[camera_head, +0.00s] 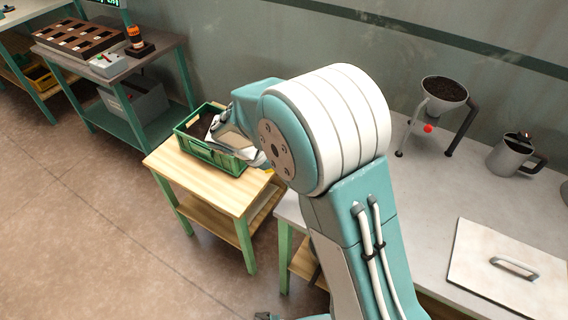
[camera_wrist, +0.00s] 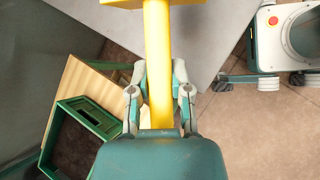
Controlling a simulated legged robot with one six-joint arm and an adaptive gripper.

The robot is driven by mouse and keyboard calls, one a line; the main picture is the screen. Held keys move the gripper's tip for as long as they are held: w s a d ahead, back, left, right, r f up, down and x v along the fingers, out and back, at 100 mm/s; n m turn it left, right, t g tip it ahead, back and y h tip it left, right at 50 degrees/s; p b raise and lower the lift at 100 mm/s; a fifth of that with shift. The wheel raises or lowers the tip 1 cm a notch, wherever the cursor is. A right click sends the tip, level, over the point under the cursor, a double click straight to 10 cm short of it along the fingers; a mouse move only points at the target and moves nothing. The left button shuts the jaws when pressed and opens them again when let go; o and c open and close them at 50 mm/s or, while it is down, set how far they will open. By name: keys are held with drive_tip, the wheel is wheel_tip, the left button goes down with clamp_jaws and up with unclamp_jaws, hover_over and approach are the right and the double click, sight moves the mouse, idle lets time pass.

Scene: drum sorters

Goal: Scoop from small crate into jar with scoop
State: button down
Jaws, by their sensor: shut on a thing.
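The small green crate (camera_head: 212,153) stands on a small wooden table, with dark material showing inside. My gripper (camera_head: 236,135) is over the crate's right side in the head view and hides part of it. In the wrist view my gripper (camera_wrist: 159,80) is shut on the yellow handle of the scoop (camera_wrist: 158,45). The handle runs up to a wider yellow part at the top edge, and the bowl is not clearly seen. The crate rim (camera_wrist: 68,110) shows at lower left there. I cannot make out a sure jar; a grey metal jug (camera_head: 510,158) with a dark handle stands at right.
A funnel (camera_head: 444,92) full of dark grains stands on legs on the grey bench (camera_head: 420,200). A flat lid or board (camera_head: 500,272) with a handle lies at the front right. A side table (camera_head: 110,75) with a brown divided tray is at upper left. The floor at left is clear.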

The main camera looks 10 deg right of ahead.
drive_tip(key=shift+f, duration=2.3)
drive_tip(key=shift+r+y, duration=1.3)
drive_tip(key=shift+r, duration=0.9)
drive_tip(key=shift+d+r+m+t+y, duration=0.2)
drive_tip(key=shift+r+y, duration=0.45)
drive_tip(key=shift+r, duration=0.35)
drive_tip(key=shift+d+r+m+t+y, duration=0.1)
drive_tip(key=shift+d+r+y, duration=0.05)
drive_tip(key=shift+r+y, duration=0.65)
drive_tip(key=shift+s+d+r+y, duration=0.1)
drive_tip(key=shift+d+r+y, duration=0.25)
drive_tip(key=shift+r, duration=0.3)
drive_tip(key=shift+d+r+y, duration=0.2)
drive_tip(key=shift+r+y, duration=0.15)
drive_tip(key=shift+r, duration=0.3)
drive_tip(key=shift+s+d+r+y, duration=0.1)
drive_tip(key=shift+d+r+y, duration=0.25)
drive_tip(key=shift+r, duration=0.3)
drive_tip(key=shift+s+d+r+y, duration=0.1)
drive_tip(key=shift+d+r+y, duration=0.55)
drive_tip(key=shift+r, duration=0.2)
drive_tip(key=shift+d+r+y, duration=0.6)
drive_tip(key=shift+r+y, duration=0.05)
drive_tip(key=shift+r, duration=0.2)
